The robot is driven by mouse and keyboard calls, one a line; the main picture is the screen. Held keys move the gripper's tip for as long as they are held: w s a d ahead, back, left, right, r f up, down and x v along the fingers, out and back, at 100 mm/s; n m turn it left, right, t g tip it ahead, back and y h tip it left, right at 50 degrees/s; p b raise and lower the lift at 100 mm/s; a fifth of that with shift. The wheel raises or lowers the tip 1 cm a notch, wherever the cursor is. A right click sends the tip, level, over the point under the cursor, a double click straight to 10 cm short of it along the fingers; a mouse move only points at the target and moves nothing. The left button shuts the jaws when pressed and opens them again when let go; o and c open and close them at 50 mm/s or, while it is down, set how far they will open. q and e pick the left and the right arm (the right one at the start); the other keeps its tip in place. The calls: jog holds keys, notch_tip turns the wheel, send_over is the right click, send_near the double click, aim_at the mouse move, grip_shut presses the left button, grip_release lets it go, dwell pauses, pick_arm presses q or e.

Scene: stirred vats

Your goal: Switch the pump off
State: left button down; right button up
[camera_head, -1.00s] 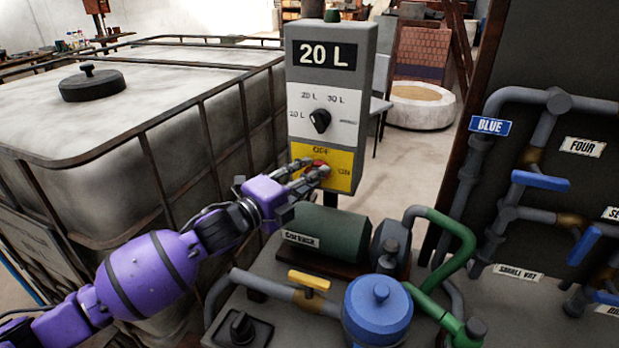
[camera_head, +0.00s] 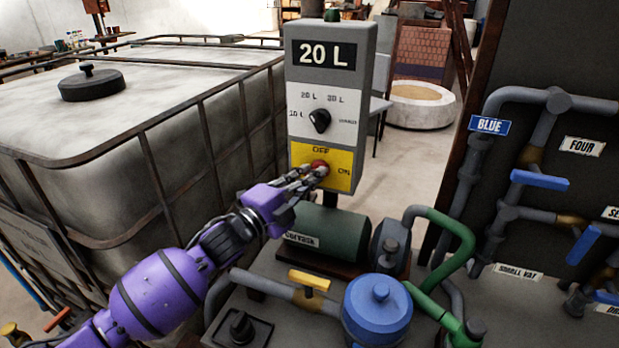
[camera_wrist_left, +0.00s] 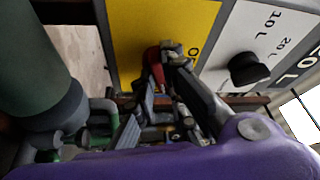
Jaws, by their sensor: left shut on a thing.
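The pump's control box (camera_head: 298,75) stands upright on a post and its display reads 20 L. Its yellow panel (camera_head: 340,180) carries OFF at the top, ON at the right and a red switch knob (camera_head: 319,167). My left gripper (camera_head: 317,172) is shut on the red knob, its fingers partly covering it. In the left wrist view the red knob (camera_wrist_left: 155,66) shows between the fingers (camera_wrist_left: 168,75) against the yellow panel. Which way the knob points is hard to tell. The green pump motor (camera_head: 335,235) lies below the box. My right gripper is not in view.
A black selector knob (camera_head: 320,121) sits on the white panel above the switch. A large caged tank (camera_head: 160,60) stands at the left. A yellow-handled valve (camera_head: 309,280) and a blue-capped housing (camera_head: 378,310) are in front of the motor. Labelled pipes (camera_head: 470,190) fill the right.

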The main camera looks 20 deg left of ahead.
pick_arm(q)
jog(key=shift+d+f+n+t+y+p, duration=0.25)
jog(key=shift+n+t+y, duration=0.7)
jog(key=shift+n, duration=2.15)
jog(key=shift+d+r+n+t+y+p, duration=0.1)
jog(key=shift+n+t+y+p, duration=0.4)
jog(key=shift+n+y, duration=1.7)
jog(key=shift+d+f+n+t+y+p, duration=0.2)
jog(key=shift+n+t, duration=0.65)
jog(key=shift+n, duration=3.15)
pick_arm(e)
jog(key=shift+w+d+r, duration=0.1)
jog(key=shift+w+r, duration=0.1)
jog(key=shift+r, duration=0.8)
pick_arm(q)
jog(key=shift+a+n, duration=0.1)
jog(key=shift+n, duration=0.2)
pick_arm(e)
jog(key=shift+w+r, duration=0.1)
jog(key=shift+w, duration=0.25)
pick_arm(q)
jog(key=c, duration=1.8)
grip_release()
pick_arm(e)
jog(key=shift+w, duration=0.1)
